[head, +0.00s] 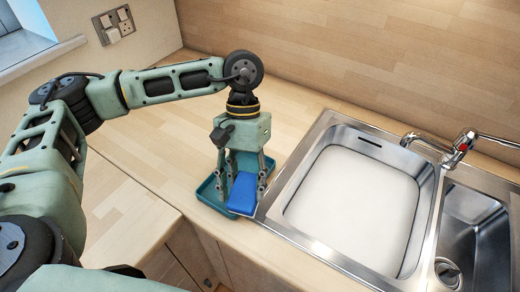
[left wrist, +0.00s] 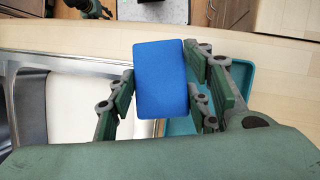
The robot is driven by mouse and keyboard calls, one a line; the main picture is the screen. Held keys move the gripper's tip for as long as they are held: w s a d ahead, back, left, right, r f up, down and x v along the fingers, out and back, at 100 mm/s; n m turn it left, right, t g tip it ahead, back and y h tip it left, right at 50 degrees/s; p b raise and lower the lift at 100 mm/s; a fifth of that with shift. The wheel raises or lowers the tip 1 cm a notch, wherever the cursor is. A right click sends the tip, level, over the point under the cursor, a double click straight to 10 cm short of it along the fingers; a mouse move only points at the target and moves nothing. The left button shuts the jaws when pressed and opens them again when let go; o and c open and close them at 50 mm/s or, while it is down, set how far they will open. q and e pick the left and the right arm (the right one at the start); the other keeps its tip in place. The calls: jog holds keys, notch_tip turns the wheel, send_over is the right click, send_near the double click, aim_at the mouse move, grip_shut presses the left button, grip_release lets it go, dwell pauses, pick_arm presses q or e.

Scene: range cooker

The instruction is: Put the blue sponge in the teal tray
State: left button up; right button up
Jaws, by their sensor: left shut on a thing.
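The blue sponge (head: 243,192) is between the fingers of my left gripper (head: 245,186), which is shut on it. In the head view the sponge is over the right part of the teal tray (head: 209,196); whether it touches the tray I cannot tell. The tray lies on the wooden counter, left of the sink, and my gripper hides part of it. In the left wrist view the sponge (left wrist: 165,77) fills the middle between the fingers (left wrist: 162,92), and the teal tray (left wrist: 238,78) shows behind the right fingers. My right gripper is not in view.
A steel sink (head: 352,205) with a tap (head: 455,148) is right of the tray, its rim close to the gripper. The wooden counter (head: 160,135) is clear behind and left of the tray. The counter's front edge is just in front of the tray.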

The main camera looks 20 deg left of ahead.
pick_arm(q)
jog(key=w+r+n+h+p, duration=0.2)
jog(key=w+n+h+p, duration=0.1)
jog(key=w+n, duration=0.4)
jog(key=n+t+h, duration=0.2)
jog(key=n+t, duration=0.2)
jog(key=n, duration=0.5)
send_over(247, 165)
jog(key=shift+f, duration=3.35)
jog(key=shift+f+b, duration=0.6)
jog(key=shift+b, duration=0.2)
jog(key=o, duration=1.3)
jog(key=shift+d, duration=0.1)
jog(key=shift+r, duration=0.1)
